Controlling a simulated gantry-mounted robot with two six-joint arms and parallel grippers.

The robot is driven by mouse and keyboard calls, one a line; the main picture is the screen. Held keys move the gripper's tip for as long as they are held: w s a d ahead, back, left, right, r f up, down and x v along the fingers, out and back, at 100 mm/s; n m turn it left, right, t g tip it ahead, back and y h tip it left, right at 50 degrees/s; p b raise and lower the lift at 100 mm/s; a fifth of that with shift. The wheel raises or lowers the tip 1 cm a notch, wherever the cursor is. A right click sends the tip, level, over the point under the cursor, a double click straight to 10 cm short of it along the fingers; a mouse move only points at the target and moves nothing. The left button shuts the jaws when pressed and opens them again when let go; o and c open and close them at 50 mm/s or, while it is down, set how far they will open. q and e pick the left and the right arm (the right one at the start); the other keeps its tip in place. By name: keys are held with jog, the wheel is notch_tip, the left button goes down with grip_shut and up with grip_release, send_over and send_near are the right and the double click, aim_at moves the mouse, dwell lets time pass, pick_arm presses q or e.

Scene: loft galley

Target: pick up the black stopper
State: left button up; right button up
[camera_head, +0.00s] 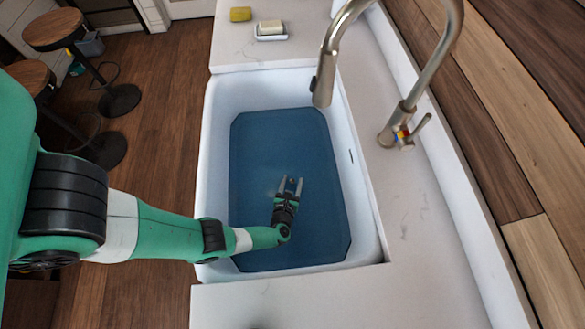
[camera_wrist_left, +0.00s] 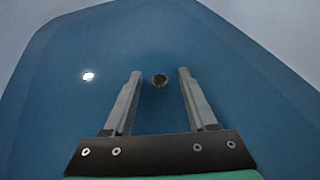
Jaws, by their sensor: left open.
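A small dark round thing, which looks like the black stopper (camera_wrist_left: 160,80), lies in the blue-filled sink (camera_head: 216,130). In the left wrist view it shows just ahead of the gap between my fingertips, touching neither finger. In the head view only a small dark spot shows between the fingertips. My left gripper (camera_head: 290,181) is open and empty over the lower middle of the sink, pointing toward the stopper; its two fingers also show in the left wrist view (camera_wrist_left: 160,74). How far the fingertips are above the stopper I cannot tell. My right gripper is out of view.
A metal faucet (camera_head: 405,108) arches over the sink's upper right. The white sink walls surround the blue area. A yellow sponge (camera_head: 241,14) and a dish (camera_head: 271,36) with a pale block sit on the counter (camera_head: 300,48) behind. Stools (camera_head: 54,30) stand at left.

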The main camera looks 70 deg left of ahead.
aim_at(293, 180)
pick_arm(q)
jog(key=shift+w+a+f, duration=0.25)
jog(key=shift+a, duration=0.2)
grip_shut()
jog(key=shift+d+r, duration=0.1)
notch_tip(293, 180, up, 9)
jog(key=p, duration=0.7)
jog(key=shift+r, duration=0.45)
